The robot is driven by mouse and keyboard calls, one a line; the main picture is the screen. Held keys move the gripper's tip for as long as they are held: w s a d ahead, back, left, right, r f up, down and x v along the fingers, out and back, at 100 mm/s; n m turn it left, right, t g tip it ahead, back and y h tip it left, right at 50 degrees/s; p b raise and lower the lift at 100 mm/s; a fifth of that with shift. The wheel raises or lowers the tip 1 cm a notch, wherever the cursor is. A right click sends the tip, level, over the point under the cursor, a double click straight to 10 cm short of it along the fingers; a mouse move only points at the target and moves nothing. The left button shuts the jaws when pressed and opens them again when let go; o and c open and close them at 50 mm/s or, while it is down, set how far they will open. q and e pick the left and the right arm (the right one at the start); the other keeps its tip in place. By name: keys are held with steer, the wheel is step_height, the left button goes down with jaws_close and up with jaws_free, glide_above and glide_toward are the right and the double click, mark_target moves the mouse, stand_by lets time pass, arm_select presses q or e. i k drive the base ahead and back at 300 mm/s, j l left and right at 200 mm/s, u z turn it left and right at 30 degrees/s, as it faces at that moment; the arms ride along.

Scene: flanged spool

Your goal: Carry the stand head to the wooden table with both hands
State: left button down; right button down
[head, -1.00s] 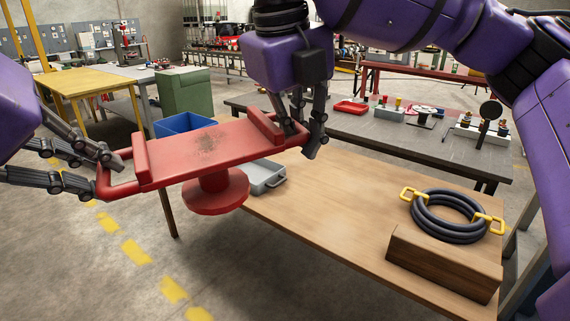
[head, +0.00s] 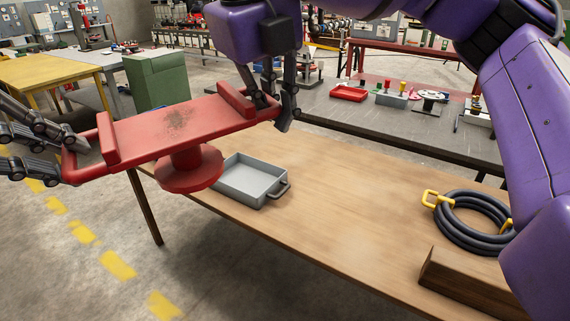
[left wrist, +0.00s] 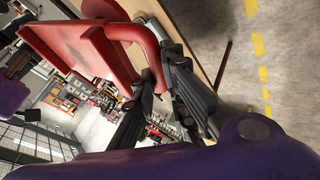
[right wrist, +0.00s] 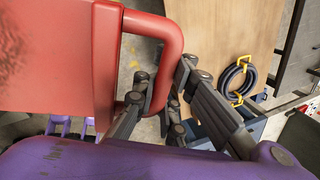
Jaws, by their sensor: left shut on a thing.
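The red stand head (head: 150,130) is a long plate with raised end ribs, a loop handle at each end and a round flange below. It is held up nearly level, its flange by the left end of the wooden table (head: 330,215). My left gripper (head: 72,150) is shut on the left handle, which also shows in the left wrist view (left wrist: 150,45). My right gripper (head: 268,108) is at the right handle. In the right wrist view its fingers (right wrist: 160,95) close around the handle bar (right wrist: 172,45), whose gripped part is partly hidden.
On the wooden table are a grey tray (head: 250,182) near the flange, a coiled dark hose (head: 470,225) with yellow handles, and a wooden block (head: 465,285) at the right. The table's middle is clear. A grey bench (head: 400,125) stands behind; a green cabinet (head: 158,80) is at left.

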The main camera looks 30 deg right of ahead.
mark_target(286, 167)
steer(key=i, duration=1.55)
steer(key=i+j+z, duration=0.1)
steer(key=i+z, duration=0.15)
steer(key=i, duration=0.25)
steer(key=z, duration=1.3)
